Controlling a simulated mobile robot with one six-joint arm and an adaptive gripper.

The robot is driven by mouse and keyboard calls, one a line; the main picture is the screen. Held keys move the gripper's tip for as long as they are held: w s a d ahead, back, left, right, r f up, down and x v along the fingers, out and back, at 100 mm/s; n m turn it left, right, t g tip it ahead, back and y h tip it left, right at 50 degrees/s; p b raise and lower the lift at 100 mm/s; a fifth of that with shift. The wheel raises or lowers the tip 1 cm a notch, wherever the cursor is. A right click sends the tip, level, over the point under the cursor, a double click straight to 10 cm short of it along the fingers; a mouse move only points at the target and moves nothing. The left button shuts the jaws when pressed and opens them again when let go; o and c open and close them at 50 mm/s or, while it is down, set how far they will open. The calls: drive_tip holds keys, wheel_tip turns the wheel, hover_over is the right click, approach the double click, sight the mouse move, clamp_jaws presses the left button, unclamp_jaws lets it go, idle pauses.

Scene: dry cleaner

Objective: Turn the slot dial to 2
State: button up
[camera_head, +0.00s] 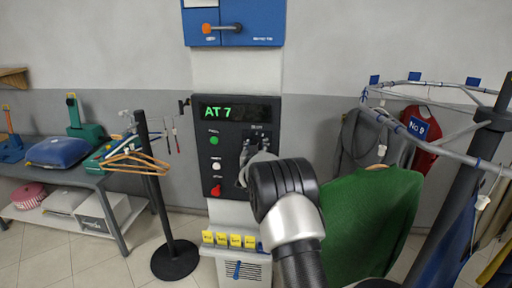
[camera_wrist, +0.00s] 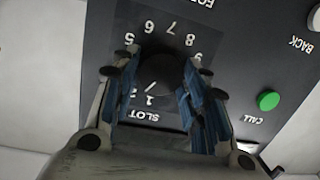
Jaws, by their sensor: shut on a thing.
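The slot dial (camera_wrist: 160,68) is a round black knob on a dark panel (camera_head: 208,150), with white numbers around it and the word SLOT beside it in the wrist view. My gripper (camera_wrist: 162,78) has its blue-padded fingers on both sides of the knob and is shut on it. In the head view my gripper (camera_head: 245,170) reaches the panel's right half and mostly hides the dial. The panel's display (camera_head: 235,112) reads "AT 7" in green.
A green button (camera_head: 214,140), a white one (camera_head: 215,166) and a red one (camera_head: 216,190) sit left of the dial. Yellow tags (camera_head: 228,240) stand below. A black post (camera_head: 155,200) with hangers stands left; a green garment (camera_head: 370,215) hangs close on the right.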

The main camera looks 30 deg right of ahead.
idle(0.3)
drive_tip(key=o, duration=1.1)
drive_tip(key=v, duration=1.2)
